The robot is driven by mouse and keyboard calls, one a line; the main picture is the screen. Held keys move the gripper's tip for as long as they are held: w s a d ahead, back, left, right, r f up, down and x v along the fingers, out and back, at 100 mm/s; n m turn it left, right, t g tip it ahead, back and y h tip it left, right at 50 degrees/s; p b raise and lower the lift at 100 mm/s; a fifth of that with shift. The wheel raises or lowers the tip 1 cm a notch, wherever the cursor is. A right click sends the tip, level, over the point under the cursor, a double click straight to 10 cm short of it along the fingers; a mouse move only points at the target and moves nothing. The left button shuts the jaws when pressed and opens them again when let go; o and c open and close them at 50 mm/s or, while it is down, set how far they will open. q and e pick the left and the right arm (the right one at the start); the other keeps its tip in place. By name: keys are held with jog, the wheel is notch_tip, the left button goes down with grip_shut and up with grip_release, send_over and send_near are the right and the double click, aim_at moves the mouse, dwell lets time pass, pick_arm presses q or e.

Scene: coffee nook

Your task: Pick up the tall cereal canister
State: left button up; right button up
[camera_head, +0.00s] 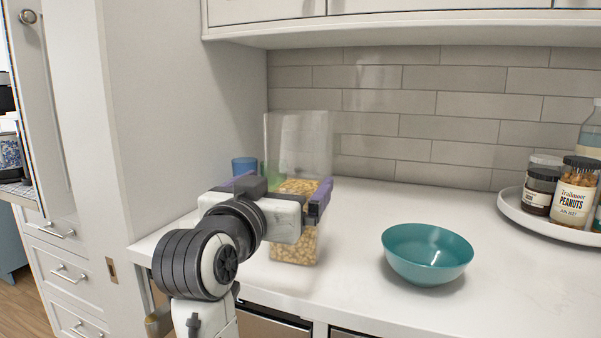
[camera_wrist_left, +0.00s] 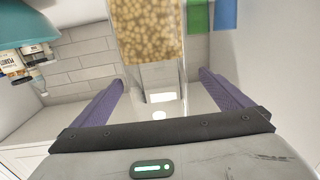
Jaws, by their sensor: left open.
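The tall cereal canister (camera_head: 298,140) is a clear upright box, part filled with yellow cereal, standing on the counter near the left wall panel. My left gripper (camera_head: 283,190) is at its middle height, with its body hiding part of the canister's front. In the left wrist view the canister (camera_wrist_left: 150,45) lies between the lines of the two purple fingers (camera_wrist_left: 163,88), with visible gaps on both sides. The left gripper is open and holds nothing. How far the fingers reach along the canister's sides is hard to tell. My right gripper is not in view.
A teal bowl (camera_head: 427,252) sits to the right on the white counter (camera_head: 350,285). A round tray (camera_head: 545,228) with jars is at far right. Cabinets hang above.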

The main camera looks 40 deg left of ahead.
pick_arm(q)
jog(key=x, duration=0.5)
jog(key=b+x, duration=0.1)
jog(key=x, duration=0.1)
jog(key=shift+w+d+r, duration=0.15)
jog(key=shift+w+d, duration=0.05)
jog(key=shift+w, duration=0.1)
jog(key=c, duration=1.6)
jog(key=shift+o, duration=0.2)
